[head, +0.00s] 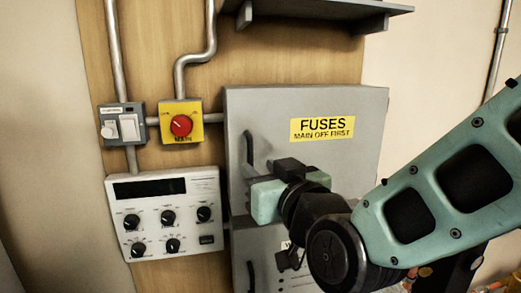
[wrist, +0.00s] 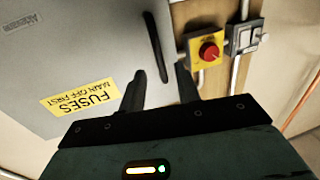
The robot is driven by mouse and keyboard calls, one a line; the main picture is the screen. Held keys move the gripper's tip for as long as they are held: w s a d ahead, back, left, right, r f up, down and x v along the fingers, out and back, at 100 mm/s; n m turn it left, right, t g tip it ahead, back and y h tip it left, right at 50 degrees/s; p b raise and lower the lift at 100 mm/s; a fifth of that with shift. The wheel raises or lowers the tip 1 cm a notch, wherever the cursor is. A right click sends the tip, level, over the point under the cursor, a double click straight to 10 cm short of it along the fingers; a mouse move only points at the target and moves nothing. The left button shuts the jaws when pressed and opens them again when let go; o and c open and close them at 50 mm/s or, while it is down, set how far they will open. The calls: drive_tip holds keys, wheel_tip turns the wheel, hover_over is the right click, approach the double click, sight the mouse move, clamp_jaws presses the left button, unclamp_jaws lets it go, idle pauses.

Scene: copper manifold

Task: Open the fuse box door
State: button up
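The grey fuse box door (head: 345,160) carries a yellow FUSES label (head: 322,128) and looks shut. Its dark vertical handle (head: 249,148) is near the door's left edge. My gripper (head: 262,174) is in front of the handle's lower part, and its body hides some of the door there. In the wrist view, the door (wrist: 75,55) is on the left and appears turned over. The handle (wrist: 154,45) appears between the two spread black fingers of my gripper (wrist: 160,70). The fingers look apart from the handle; I cannot tell the exact depth.
A yellow box with a red MAIN knob (head: 181,125) and a switch plate (head: 122,126) are left of the door. A white control panel (head: 165,215) is below them. Another grey door (head: 255,265) is beneath, and a shelf (head: 320,10) is above.

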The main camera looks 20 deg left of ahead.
sight(252, 161)
drive_tip(key=shift+p+x, duration=0.85)
drive_tip(key=shift+x, duration=1.35)
clamp_jaws()
